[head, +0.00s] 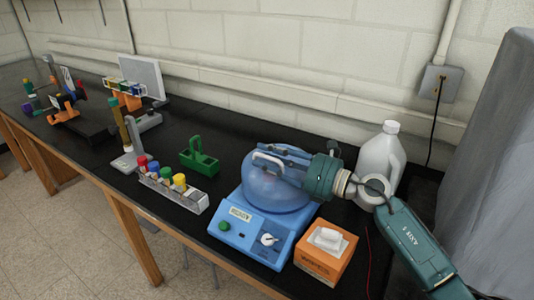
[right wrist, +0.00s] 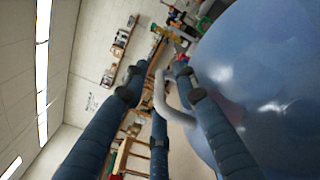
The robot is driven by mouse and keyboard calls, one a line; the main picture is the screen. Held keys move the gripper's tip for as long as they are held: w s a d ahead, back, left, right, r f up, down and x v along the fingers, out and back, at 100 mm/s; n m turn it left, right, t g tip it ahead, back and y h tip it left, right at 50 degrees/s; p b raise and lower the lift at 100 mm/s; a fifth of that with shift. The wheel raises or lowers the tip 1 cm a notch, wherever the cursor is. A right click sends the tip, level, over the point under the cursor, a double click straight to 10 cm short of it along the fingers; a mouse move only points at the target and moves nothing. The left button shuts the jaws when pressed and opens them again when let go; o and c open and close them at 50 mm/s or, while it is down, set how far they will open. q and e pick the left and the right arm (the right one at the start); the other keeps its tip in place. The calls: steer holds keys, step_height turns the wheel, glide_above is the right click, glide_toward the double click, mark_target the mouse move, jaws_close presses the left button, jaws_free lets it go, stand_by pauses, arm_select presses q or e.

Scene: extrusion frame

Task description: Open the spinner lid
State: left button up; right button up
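The spinner (head: 250,232) is a blue box with a green button, a dial and a translucent blue domed lid (head: 262,195). The lid looks closed. A white loop handle (head: 266,157) sits on the dome's upper left. My right gripper (head: 270,160) reaches in from the right over the lid, its dark fingers around the handle. In the right wrist view the fingers (right wrist: 158,78) are spread apart. The handle (right wrist: 168,105) lies between them, and the dome (right wrist: 270,80) fills the right side. I cannot tell whether any finger touches the handle. My left gripper is not in view.
A tissue box (head: 325,262) stands close right of the spinner, and a white jug (head: 381,158) behind my right wrist. A rack with coloured-cap tubes (head: 172,192) and a green carrier (head: 199,160) stand to the left. The wall is behind the black bench (head: 228,150).

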steer(key=shift+a, duration=0.1)
jaws_close()
steer(key=shift+w, duration=0.1)
